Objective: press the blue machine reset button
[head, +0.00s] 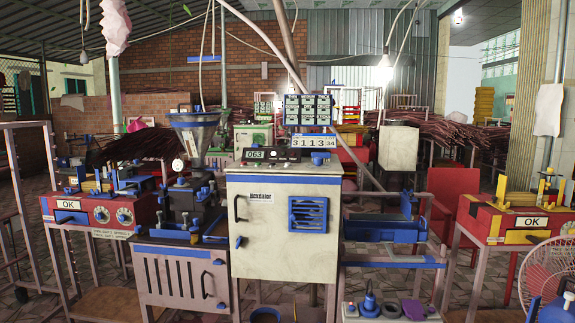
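The central machine has an off-white cabinet (270,225) with a blue louvred vent (308,214) and blue trim. On its top stands a dark control box (272,155) with a small display reading 063. Beside it is a white counter plate (305,141) with a row of digits. A low blue round part (320,158) sits on the cabinet top under the counter plate; it looks like a button, but no label is readable. Neither of my grippers shows in the head view.
Left of the cabinet are a grey hopper (194,133) and a red machine (100,213) with dials. At right are a red and yellow machine (520,220), a fan (548,270) and a red chair (452,195). A small tray (412,312) with a blue tool stands low in front.

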